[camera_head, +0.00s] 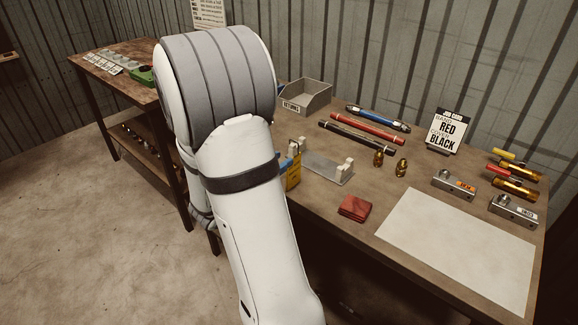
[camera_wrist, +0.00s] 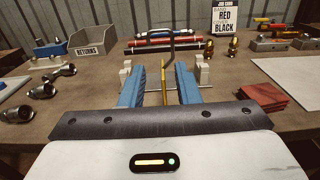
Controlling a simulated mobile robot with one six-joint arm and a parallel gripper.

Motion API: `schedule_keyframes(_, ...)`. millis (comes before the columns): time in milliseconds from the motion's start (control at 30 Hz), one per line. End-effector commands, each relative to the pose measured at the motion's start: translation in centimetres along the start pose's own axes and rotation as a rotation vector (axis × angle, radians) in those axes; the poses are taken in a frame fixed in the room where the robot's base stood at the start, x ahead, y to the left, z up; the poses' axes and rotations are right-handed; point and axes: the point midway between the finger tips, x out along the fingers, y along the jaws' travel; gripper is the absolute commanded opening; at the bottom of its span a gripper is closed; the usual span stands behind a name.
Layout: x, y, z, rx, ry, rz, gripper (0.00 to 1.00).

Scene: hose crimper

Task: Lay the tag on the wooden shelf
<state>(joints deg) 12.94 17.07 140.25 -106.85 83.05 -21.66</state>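A yellow piece, likely the tag, stands edge-on between my blue fingers in the wrist view (camera_wrist: 164,88). It also shows beside my arm in the head view (camera_head: 292,179). A dark hooked piece (camera_wrist: 169,50) rises just behind it. My gripper (camera_wrist: 161,78) has its two fingers apart, one on each side of the tag, with a visible gap to both. A small wooden ledge (camera_head: 8,57) at the far left of the head view may be the wooden shelf. The left bench also has a wooden lower shelf (camera_head: 150,160).
Behind my gripper is a metal stand (camera_head: 328,168) with white blocks. Open floor lies left of my arm.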

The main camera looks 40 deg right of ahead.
Motion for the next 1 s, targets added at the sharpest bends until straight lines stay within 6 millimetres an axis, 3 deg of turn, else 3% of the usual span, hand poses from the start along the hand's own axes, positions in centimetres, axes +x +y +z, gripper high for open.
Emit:
schedule_keyframes(100,0.0,0.0,-1.9,-0.001,-0.002,0.001,0.29)
schedule_keyframes(367,0.3,0.0,-3.2,0.000,-0.001,-0.001,0.29)
schedule_keyframes(1000,7.7,-0.1,-3.8,0.000,0.000,-0.004,0.29)
